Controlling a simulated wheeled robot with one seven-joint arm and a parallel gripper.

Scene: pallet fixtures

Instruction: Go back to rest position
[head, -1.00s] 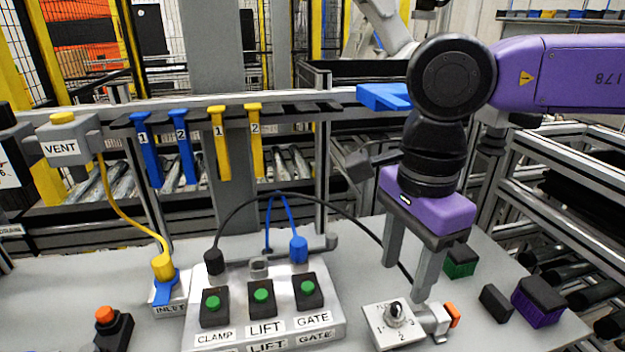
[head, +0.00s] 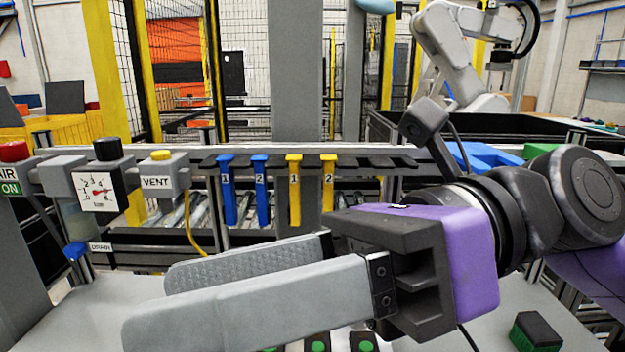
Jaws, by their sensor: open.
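My gripper (head: 205,291) is large in the lower middle of the head view, raised above the table and close to the camera. Its two long grey fingers point left and lie apart, with nothing between them. Its purple and black body is at the right of the fingers, and my arm runs off to the right edge.
Blue tags (head: 261,190) and yellow tags (head: 295,190) hang from a rail behind the gripper. A black and green block (head: 536,332) lies at the lower right.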

